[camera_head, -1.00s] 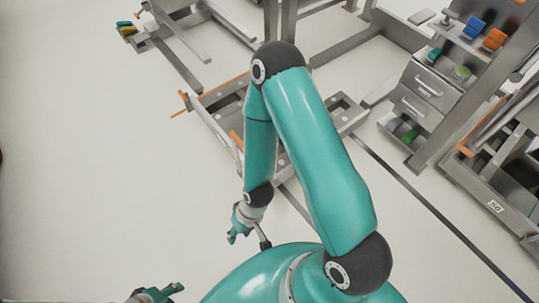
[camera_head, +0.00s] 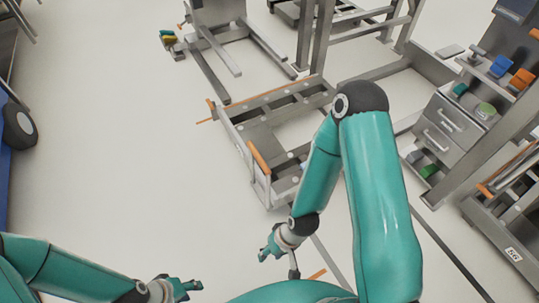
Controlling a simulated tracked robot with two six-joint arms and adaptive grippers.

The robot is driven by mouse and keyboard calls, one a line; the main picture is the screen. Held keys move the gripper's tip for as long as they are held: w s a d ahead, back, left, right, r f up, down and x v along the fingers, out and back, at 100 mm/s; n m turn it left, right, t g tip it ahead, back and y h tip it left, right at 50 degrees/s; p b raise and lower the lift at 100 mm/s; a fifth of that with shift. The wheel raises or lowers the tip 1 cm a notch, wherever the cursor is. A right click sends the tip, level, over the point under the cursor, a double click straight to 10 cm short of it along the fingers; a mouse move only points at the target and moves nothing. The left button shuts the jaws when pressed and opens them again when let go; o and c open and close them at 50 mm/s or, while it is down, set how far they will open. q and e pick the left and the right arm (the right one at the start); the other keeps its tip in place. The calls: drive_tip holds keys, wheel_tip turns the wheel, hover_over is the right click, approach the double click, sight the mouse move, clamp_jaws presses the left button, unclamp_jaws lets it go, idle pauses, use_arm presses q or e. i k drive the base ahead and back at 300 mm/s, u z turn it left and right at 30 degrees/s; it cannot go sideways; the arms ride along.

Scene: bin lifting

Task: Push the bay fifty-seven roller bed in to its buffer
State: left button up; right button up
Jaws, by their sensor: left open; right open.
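A low grey roller bed (camera_head: 262,137) with orange edging and an orange-topped near end lies on the floor in the upper middle. I cannot read a bay number on it. My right arm covers part of its right side. My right gripper (camera_head: 267,250) is open and empty, in front of the bed's near end and apart from it. My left gripper (camera_head: 192,288) is open and empty at the bottom, lower left of the bed and farther from it.
A grey drawer unit (camera_head: 445,135) stands on the right, with another labelled frame (camera_head: 490,225) at the right edge. A grey stand (camera_head: 220,35) is behind the bed. A blue wheeled object (camera_head: 18,125) is at the left edge. The floor left of the bed is clear.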

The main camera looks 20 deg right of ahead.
sight(264, 156)
drive_tip(key=u, duration=0.05)
drive_tip(key=i, duration=1)
drive_tip(key=z, duration=0.1)
